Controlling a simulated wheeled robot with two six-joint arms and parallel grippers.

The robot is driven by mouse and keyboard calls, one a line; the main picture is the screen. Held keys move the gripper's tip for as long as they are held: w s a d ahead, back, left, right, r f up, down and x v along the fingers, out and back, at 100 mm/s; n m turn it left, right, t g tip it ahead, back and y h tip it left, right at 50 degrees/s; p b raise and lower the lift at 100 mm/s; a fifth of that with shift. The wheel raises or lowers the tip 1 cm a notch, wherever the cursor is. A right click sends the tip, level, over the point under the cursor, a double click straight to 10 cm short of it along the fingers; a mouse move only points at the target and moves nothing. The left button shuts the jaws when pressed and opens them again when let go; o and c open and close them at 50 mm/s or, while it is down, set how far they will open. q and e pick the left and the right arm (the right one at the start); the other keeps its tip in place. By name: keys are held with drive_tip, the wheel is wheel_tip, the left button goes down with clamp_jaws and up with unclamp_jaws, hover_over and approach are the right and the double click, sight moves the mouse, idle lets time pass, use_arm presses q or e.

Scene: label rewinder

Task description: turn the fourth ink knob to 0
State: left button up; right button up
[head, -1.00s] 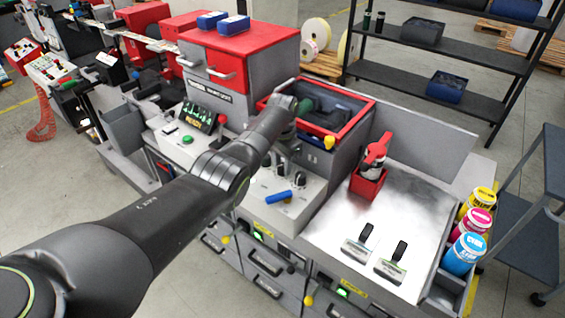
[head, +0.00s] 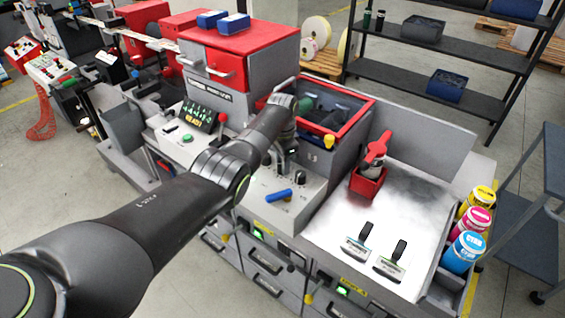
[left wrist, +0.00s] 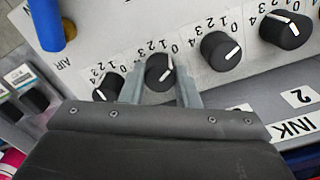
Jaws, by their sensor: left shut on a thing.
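A row of black ink knobs with white pointer lines and printed digits runs across the grey panel in the left wrist view. My left gripper (left wrist: 160,90) is shut on one knob (left wrist: 158,70), with a finger on each side. That knob is second from the left in this view; its pointer is partly visible. Another knob (left wrist: 107,86) is at its left, and two more (left wrist: 221,50) (left wrist: 286,30) are at its right. In the head view my left arm (head: 282,135) reaches down to the panel, hiding the fingertips and most knobs; one knob (head: 300,179) shows. My right gripper is not in view.
A blue handle (head: 279,195) sticks out near the knobs; it also shows in the left wrist view (left wrist: 45,22). A red-rimmed bin (head: 345,130) stands behind the knob panel. A steel top (head: 385,210) with two scrapers lies to the right.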

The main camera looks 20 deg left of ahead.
use_arm(q)
drive_tip(key=shift+w+r, duration=0.1)
drive_tip(key=shift+r, duration=0.05)
drive_tip(key=o, duration=1)
drive_tip(key=shift+c, duration=0.2)
wheel_tip(320, 180, up, 17)
drive_tip(key=b, duration=0.1)
drive_tip(key=shift+r, duration=0.15)
